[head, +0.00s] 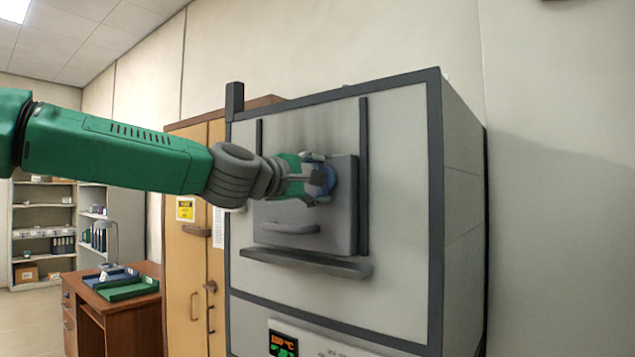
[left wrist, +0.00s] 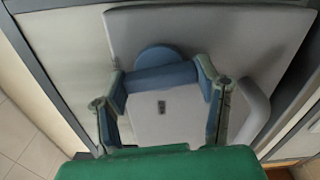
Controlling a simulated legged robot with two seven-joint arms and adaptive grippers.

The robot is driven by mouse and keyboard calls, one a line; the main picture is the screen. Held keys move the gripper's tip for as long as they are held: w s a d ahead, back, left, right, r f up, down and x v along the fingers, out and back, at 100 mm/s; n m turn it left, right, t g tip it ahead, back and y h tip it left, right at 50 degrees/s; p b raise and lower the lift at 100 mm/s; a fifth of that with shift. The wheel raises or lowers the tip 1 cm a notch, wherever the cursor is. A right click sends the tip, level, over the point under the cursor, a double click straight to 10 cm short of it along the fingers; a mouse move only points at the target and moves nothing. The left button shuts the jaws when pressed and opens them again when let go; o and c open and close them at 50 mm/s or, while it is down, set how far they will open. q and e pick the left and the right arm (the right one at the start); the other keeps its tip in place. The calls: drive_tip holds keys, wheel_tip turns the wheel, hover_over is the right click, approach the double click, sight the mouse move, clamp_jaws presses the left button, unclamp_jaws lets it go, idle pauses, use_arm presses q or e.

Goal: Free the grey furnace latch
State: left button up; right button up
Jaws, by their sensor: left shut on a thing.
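The furnace (head: 405,230) is a large light grey box with dark edges. Its grey door panel (head: 345,220) is closed against the front. The latch (head: 328,178) looks blue rather than grey and sits on the upper part of the door. In the left wrist view the latch (left wrist: 158,56) shows a round hub and a cross bar. My left gripper (head: 312,180) reaches it from the left, and in the left wrist view its fingers (left wrist: 163,84) are shut on the two ends of the bar. My right gripper is in neither view.
A curved grey door handle (head: 290,229) is low on the door, above a ledge (head: 305,263). Dark vertical rails flank the door. A lit display (head: 283,344) is below. A wooden cabinet (head: 188,255) and a desk (head: 140,310) with trays stand to the left.

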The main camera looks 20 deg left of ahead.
use_arm(q)
drive_tip(key=shift+f+m, duration=0.2)
drive_tip(key=shift+m, duration=0.8)
drive_tip(key=shift+d, duration=0.1)
drive_tip(key=o, duration=1.2)
drive_tip(key=shift+c, duration=0.2)
drive_tip(key=shift+w, duration=0.15)
drive_tip(key=shift+s, duration=0.2)
drive_tip(key=v, duration=1.1)
drive_tip(key=shift+s+a, duration=0.2)
drive_tip(key=shift+a, duration=0.05)
